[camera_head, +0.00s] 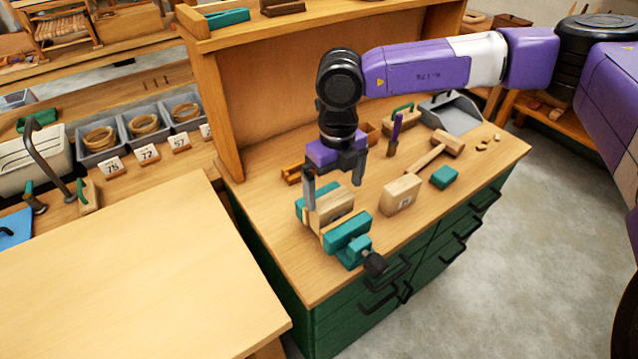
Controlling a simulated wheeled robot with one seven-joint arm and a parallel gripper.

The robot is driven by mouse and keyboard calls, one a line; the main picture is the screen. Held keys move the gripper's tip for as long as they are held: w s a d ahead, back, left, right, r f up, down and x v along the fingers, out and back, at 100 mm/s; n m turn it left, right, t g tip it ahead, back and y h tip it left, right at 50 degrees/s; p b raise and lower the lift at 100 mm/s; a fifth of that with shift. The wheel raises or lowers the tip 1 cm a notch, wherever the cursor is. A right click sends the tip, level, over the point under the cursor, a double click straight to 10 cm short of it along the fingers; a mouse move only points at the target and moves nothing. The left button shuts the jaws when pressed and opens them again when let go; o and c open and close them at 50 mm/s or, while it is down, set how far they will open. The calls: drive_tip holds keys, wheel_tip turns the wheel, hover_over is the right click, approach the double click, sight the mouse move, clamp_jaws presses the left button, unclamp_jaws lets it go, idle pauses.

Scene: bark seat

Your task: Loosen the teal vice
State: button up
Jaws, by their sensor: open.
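The teal vice (347,235) sits at the front left edge of the wooden workbench. Its teal jaws stand on either side of a light wooden block (328,207). A dark handle (375,263) sticks out at the vice's front end, past the bench edge. My gripper (334,190) points down just over the vice and the block. Its two fingers are apart, one at the left of the block and one at its right. I cannot tell whether they touch the block. The gripper partly hides the vice's back jaw.
A pale wooden block (399,196), a mallet (437,150), a small teal block (444,177) and a dustpan (452,113) lie on the bench right of the vice. A tall wooden back panel (290,85) stands behind. A bare wooden table (130,275) is at left.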

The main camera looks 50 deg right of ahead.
sight(333, 212)
drive_tip(key=shift+w+f, duration=0.1)
drive_tip(key=shift+a+f+p, duration=0.1)
drive_tip(key=shift+f+p, duration=0.65)
drive_tip(key=shift+f, duration=3.05)
drive_tip(key=c, duration=1.3)
drive_tip(key=shift+s+a, duration=0.1)
drive_tip(key=shift+s, duration=0.15)
drive_tip(key=o, duration=1.3)
